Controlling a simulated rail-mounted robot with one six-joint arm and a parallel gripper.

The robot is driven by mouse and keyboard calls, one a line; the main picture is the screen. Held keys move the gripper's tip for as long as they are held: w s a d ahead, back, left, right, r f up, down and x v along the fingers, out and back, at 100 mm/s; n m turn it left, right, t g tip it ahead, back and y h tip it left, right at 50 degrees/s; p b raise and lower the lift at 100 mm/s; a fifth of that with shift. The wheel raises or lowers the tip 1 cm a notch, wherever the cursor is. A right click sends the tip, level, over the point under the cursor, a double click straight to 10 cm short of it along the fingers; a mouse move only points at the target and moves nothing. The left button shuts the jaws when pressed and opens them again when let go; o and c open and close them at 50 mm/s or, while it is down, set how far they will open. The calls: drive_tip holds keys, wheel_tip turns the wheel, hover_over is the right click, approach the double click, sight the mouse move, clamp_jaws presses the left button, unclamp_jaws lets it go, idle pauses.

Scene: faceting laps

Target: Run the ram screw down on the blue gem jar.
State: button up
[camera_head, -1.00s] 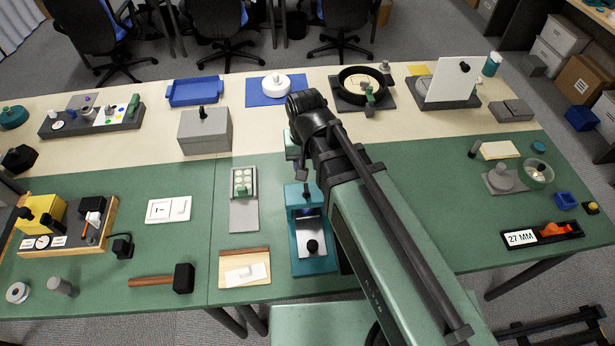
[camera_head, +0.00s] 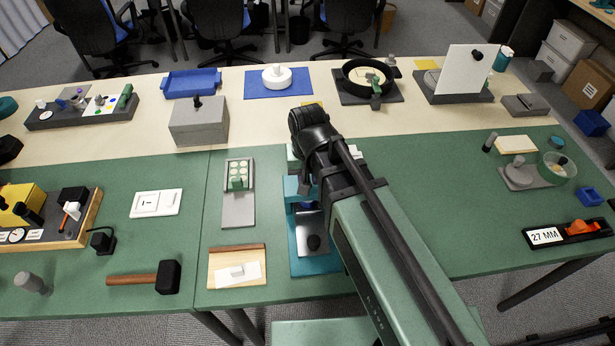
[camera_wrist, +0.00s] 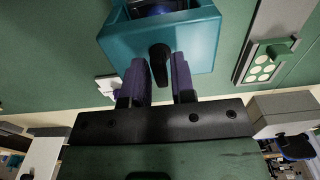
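The teal press (camera_head: 316,264) stands at the front middle of the green bench, partly hidden by my arm. Its teal frame (camera_wrist: 195,40) fills the top middle of the wrist view. A black handle (camera_wrist: 160,66), apparently the ram screw's, sticks out of the frame toward my gripper. My gripper (camera_wrist: 158,60) is open, with one dark purple finger on each side of the handle. Whether either finger touches it is unclear. A dark blue thing (camera_wrist: 155,9), possibly the gem jar, shows inside the frame. In the head view my arm hides the fingers.
A green-and-grey holder with pale discs (camera_head: 239,205) stands left of the press.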

clamp_jaws()
drive_tip(key=shift+m, duration=0.3)
drive_tip(key=m, duration=0.9)
drive_tip(key=shift+m, duration=0.3)
drive_tip(key=m, duration=0.5)
drive_tip(key=shift+m, duration=0.3)
drive_tip(key=m, duration=0.6)
